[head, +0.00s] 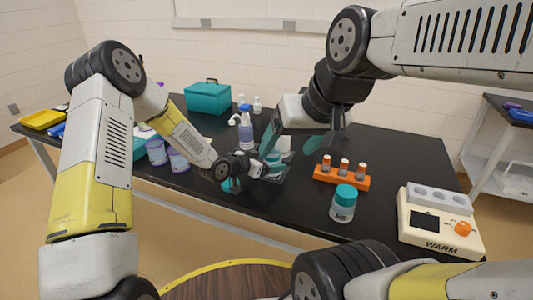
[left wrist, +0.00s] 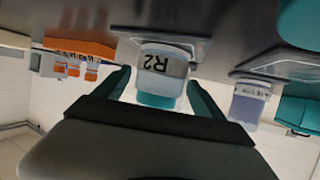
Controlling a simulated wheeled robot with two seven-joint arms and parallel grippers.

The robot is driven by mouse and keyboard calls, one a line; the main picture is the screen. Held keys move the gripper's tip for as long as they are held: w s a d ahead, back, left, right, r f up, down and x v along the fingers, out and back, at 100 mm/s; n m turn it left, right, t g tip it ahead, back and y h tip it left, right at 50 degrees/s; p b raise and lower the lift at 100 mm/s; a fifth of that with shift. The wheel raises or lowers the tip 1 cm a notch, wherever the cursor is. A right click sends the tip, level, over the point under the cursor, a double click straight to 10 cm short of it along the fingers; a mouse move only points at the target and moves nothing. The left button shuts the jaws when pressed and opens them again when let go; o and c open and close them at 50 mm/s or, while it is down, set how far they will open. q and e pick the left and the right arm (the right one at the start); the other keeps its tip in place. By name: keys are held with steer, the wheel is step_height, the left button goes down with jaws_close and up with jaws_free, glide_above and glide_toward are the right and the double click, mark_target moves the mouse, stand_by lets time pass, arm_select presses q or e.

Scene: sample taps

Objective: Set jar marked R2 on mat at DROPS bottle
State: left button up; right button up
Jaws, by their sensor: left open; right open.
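The jar marked R2 (left wrist: 160,66), clear with a teal lid, shows inverted in the left wrist view. It appears to stand on a grey mat (left wrist: 200,48). My left gripper (left wrist: 158,90) is open, with its fingers on either side of the jar; contact cannot be told. In the head view my left gripper (head: 268,168) is low over the table's middle, and the arms largely hide the jar. My right gripper (head: 302,142) is open and empty above and behind it.
A teal-lidded jar (head: 343,205) and an orange rack (head: 341,178) with three vials stand right, beside a device marked WARM (head: 440,222). Purple-lidded tubs (head: 178,160) and a teal case (head: 208,97) are left. The black table is clear at back right.

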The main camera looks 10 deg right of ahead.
arm_select(q)
steer(key=v, duration=0.7)
steer(key=shift+s+a+r, duration=0.1)
steer(key=shift+s+a, duration=0.1)
steer(key=shift+a, duration=0.05)
steer(key=s+a+r+n+t+y, duration=0.1)
steer(key=s+a+r+n+y, duration=0.25)
steer(key=a+r+y, duration=0.85)
steer(key=s+a+r+n+g+h, duration=0.1)
steer(key=s+a+r+n, duration=0.2)
steer(key=s, duration=0.8)
steer(key=s+a+r+n+g+h, duration=0.1)
steer(key=s+a+r+n+h, duration=0.1)
steer(key=s+a+r+n, duration=0.2)
steer(key=s+a+r, duration=0.3)
steer(key=s+a, duration=0.3)
steer(key=s, duration=0.2)
steer(key=shift+s+r, duration=0.15)
steer(key=shift+r, duration=0.25)
steer(key=shift+a, duration=0.15)
